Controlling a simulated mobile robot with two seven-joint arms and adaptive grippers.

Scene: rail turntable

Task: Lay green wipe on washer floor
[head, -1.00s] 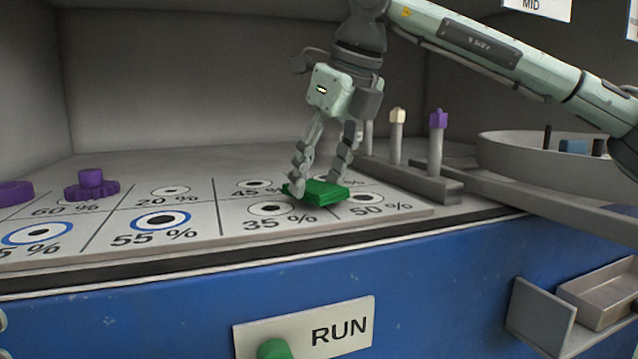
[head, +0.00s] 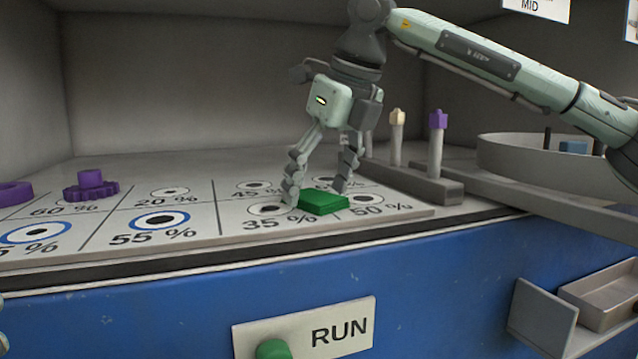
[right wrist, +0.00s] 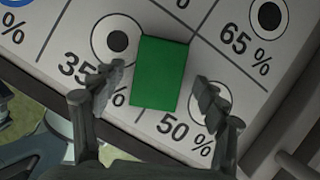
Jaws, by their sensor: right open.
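The green wipe (head: 325,202) is a flat green block. It lies on the labelled board (head: 120,254), between the 35 % and 50 % circles, partly over the line between them. In the right wrist view the green wipe (right wrist: 160,73) appears whole, as a green rectangle. My right gripper (head: 316,196) is open above it, one finger on each side, and apart from the wipe in the right wrist view (right wrist: 160,85). A washer floor cannot be made out for certain in these frames. My left gripper is not in clear view.
Purple parts (head: 92,185) sit at the left of the board. A rack with a cream-topped peg (head: 397,130) and a purple-topped peg (head: 437,140) stands right of the gripper. A round-walled tray (head: 510,155) lies farther right. Below are a RUN plate (head: 340,335) and an open drawer (head: 600,295).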

